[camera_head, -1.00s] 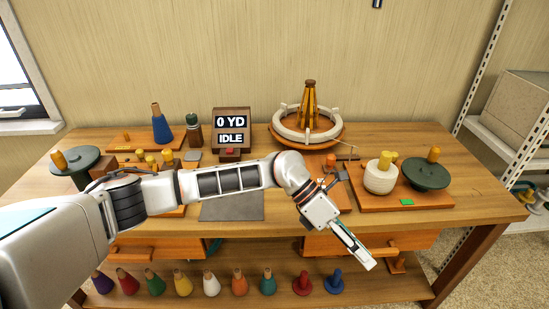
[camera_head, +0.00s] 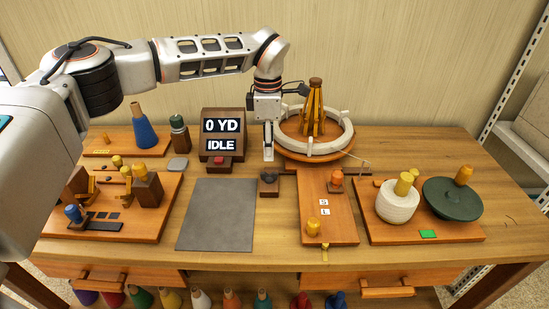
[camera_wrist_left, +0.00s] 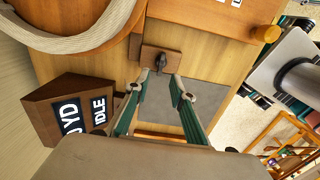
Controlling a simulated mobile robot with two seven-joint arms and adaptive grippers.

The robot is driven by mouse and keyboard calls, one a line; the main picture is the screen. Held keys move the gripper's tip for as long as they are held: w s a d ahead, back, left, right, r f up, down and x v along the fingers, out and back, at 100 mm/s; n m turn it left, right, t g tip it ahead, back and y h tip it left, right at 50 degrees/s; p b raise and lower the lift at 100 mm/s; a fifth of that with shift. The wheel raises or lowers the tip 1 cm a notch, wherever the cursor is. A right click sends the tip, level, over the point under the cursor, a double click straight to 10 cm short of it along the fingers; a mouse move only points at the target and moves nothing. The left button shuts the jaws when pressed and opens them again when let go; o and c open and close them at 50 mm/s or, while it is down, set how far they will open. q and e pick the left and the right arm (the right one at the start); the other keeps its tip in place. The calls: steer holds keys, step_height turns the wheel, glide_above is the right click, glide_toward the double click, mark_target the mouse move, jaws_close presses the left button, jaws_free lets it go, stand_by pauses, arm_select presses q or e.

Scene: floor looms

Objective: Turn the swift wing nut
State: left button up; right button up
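The swift (camera_head: 312,108) stands at the back of the table, with a wooden spoke tower and a white ring around it. In front of it a small wooden block (camera_head: 270,190) carries a dark knob (camera_head: 268,178), which looks like the wing nut. My left gripper (camera_head: 268,157) points down above and just behind this block, beside the swift's ring. In the left wrist view the gripper (camera_wrist_left: 162,82) is open and empty. There the dark knob (camera_wrist_left: 160,61) shows just beyond the gap between the fingertips, apart from them. My right gripper is out of view.
The display box (camera_head: 222,134) reading "0 YD IDLE" stands close left of my gripper. A grey mat (camera_head: 217,215) lies clear in front. An orange-knobbed board (camera_head: 327,220) is right of the block, then a white spool (camera_head: 397,205) and a green disc (camera_head: 452,200).

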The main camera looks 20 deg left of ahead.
mark_target(269, 172)
arm_select(q)
steer(key=shift+w+f, duration=0.1)
steer(key=shift+f, duration=0.25)
steer(key=f, duration=0.6)
steer(key=shift+s+b, duration=0.25)
steer(key=shift+b, duration=0.15)
steer(key=shift+f, duration=0.5)
jaws_close()
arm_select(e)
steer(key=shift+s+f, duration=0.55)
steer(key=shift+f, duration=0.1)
